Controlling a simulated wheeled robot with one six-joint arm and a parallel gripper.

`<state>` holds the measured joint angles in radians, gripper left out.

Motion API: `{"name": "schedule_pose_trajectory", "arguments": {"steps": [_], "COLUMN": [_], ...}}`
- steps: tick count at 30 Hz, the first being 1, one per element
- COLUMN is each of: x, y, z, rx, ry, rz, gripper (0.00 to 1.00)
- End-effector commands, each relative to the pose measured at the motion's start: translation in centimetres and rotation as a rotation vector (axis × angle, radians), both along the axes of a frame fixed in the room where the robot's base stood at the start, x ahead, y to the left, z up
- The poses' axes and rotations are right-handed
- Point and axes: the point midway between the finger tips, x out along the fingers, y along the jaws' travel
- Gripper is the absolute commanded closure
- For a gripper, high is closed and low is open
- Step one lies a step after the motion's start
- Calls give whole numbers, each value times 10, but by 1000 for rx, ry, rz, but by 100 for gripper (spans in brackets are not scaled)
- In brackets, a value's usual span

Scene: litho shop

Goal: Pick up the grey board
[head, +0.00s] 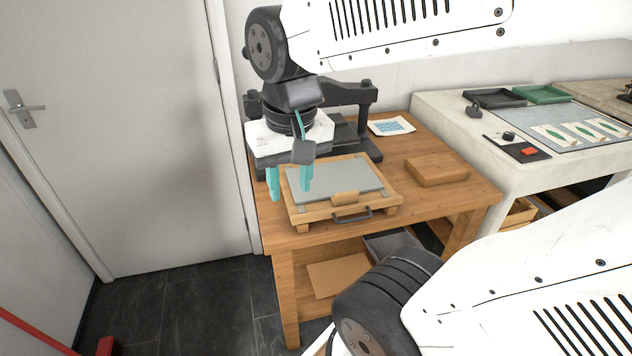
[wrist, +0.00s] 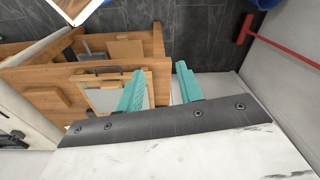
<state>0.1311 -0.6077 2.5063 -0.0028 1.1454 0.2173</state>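The grey board (head: 340,180) lies flat on a light wooden tray-like base (head: 300,213) on the wooden table. A small wooden block (head: 345,198) sits at the board's front edge, and a dark handle (head: 352,216) is on the base's front. My gripper (head: 289,188) points down above the base's left side, its two teal fingers apart with nothing between them. One finger overlaps the board's left end in the head view; I cannot tell the height. In the wrist view, my gripper (wrist: 160,82) is open, and its left finger and the gripper body hide much of the base.
A dark press-like frame (head: 362,138) stands behind the base. A wooden block (head: 436,171) and a printed sheet (head: 391,126) lie on the table (head: 437,207). A pale bench (head: 440,105) with trays is at right; a door (head: 130,120) is at left.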

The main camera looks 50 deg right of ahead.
Motion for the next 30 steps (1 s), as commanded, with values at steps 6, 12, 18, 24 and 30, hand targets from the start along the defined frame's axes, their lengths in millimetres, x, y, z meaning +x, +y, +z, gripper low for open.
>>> {"name": "schedule_pose_trajectory", "arguments": {"steps": [6,12,18,24,30], "x": [63,90,89,83,82], "y": [-82,-176,-248,-277,-279], "z": [-35,-88,-138,-163,-185], "rx": [40,71,89,97,97], "ry": [37,52,58,57,59], "rz": [-623,-1182,-1591,-1762,-1776], "gripper": [64,64,64,64,64]}}
